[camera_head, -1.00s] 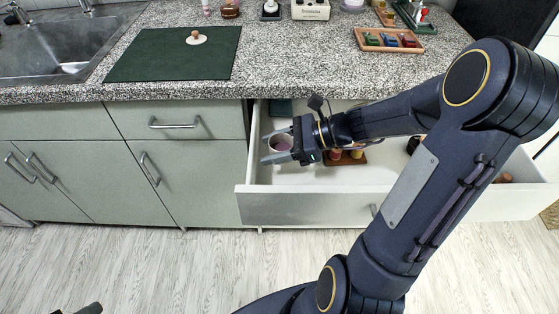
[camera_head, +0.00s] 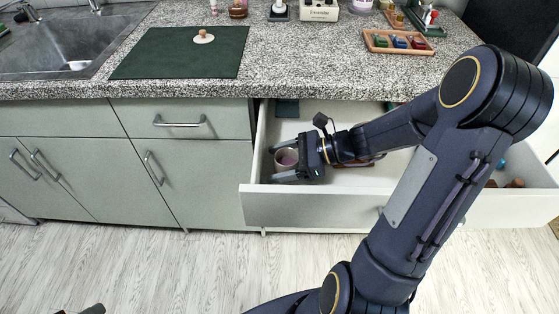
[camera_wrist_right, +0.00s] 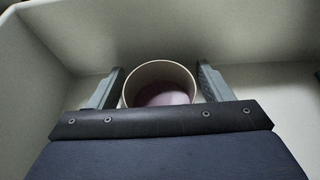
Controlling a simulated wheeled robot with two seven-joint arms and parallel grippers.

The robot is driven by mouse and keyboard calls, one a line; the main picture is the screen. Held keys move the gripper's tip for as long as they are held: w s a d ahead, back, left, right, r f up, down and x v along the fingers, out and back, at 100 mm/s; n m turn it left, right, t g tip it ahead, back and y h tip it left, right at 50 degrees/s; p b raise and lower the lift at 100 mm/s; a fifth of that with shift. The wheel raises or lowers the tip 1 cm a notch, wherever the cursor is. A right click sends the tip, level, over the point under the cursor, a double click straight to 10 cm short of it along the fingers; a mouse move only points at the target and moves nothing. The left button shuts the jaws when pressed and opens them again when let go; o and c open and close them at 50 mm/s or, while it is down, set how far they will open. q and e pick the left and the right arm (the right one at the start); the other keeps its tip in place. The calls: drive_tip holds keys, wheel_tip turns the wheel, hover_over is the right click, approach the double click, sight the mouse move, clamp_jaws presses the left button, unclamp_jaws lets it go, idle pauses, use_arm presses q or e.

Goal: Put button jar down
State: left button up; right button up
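The button jar (camera_head: 287,158), a small round cup-like jar with a pale rim and a mauve inside, is in the left part of the open drawer (camera_head: 310,209). It looks upright on the drawer floor. My right gripper (camera_head: 284,157) is around it with one finger on each side, and the fingers look spread with small gaps to the jar. The right wrist view shows the jar (camera_wrist_right: 160,88) between the two fingers (camera_wrist_right: 160,84), close to the drawer wall. A small dark part of mine, perhaps the left gripper (camera_head: 92,309), shows at the bottom left edge.
My right arm covers much of the drawer's middle. A dark green piece (camera_head: 287,108) lies at the drawer's back left. On the counter are a green mat (camera_head: 170,60) with a small knobbed lid (camera_head: 203,38) and a wooden tray (camera_head: 398,49) of coloured pieces.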

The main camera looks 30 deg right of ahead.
drive_tip(key=shift+r, duration=0.3)
drive_tip(key=p+v, duration=0.2)
drive_tip(key=v, duration=1)
drive_tip(key=shift+f, duration=0.1)
